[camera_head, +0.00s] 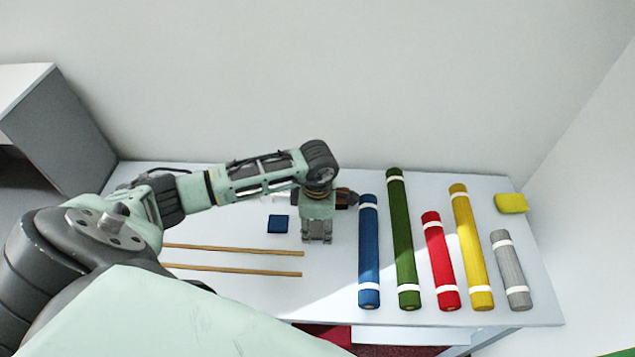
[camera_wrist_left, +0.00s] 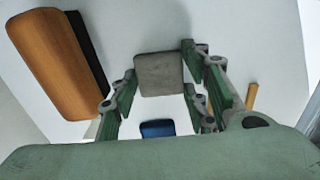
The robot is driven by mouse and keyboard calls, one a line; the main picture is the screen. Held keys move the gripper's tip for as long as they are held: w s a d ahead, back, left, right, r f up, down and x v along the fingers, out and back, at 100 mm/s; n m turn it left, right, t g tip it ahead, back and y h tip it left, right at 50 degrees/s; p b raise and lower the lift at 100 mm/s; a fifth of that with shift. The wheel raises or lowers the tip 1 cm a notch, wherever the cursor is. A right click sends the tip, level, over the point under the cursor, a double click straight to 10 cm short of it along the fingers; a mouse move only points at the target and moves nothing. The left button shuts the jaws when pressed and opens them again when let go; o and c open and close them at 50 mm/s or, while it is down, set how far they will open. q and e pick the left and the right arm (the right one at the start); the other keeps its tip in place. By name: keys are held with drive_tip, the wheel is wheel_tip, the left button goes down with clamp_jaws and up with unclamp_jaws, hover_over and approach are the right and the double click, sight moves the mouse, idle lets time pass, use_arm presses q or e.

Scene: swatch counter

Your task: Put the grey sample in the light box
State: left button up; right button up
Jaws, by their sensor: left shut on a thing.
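My left gripper (camera_head: 317,239) is over the white counter, left of the blue roll, pointing down. In the left wrist view its green fingers (camera_wrist_left: 160,92) are shut on the grey sample (camera_wrist_left: 159,74), a small square pad. The grey sample cannot be made out in the head view. A blue sample (camera_head: 278,224) lies flat on the counter just left of the gripper; it also shows in the left wrist view (camera_wrist_left: 157,128). A pale grey box-like unit (camera_head: 64,122) stands at the far left, with a dark opening; I cannot tell if it is the light box. My right gripper is out of view.
Blue (camera_head: 369,250), green (camera_head: 402,245), red (camera_head: 440,260), yellow (camera_head: 471,250) and grey (camera_head: 510,270) rolls lie on the right. A yellow pad (camera_head: 510,203) is behind the grey roll. Two wooden strips (camera_head: 240,249) lie front left. A brown-and-black object (camera_head: 347,198) is behind the gripper.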

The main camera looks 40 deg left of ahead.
sight(318, 228)
use_arm(q)
drive_tip(key=shift+r+b, duration=0.5)
drive_tip(key=shift+r, duration=0.15)
wheel_tip(318, 228, up, 3)
drive_tip(key=shift+w+f+b, duration=0.1)
drive_tip(key=shift+f+b, duration=0.05)
drive_tip(key=shift+b, duration=0.6)
drive_tip(key=s+d+r+b, duration=0.35)
drive_tip(key=d+r, duration=0.35)
drive_tip(key=d, duration=0.4)
drive_tip(key=s+a+r+m, duration=0.1)
drive_tip(key=s+r+m, duration=0.1)
drive_tip(key=m, duration=1)
drive_tip(key=s+a+r+m+b, duration=0.1)
drive_tip(key=s+r+m, duration=0.1)
drive_tip(key=m, duration=1)
drive_tip(key=shift+s+r, duration=0.35)
drive_tip(key=shift+r, duration=0.5)
drive_tip(key=shift+d, duration=0.1)
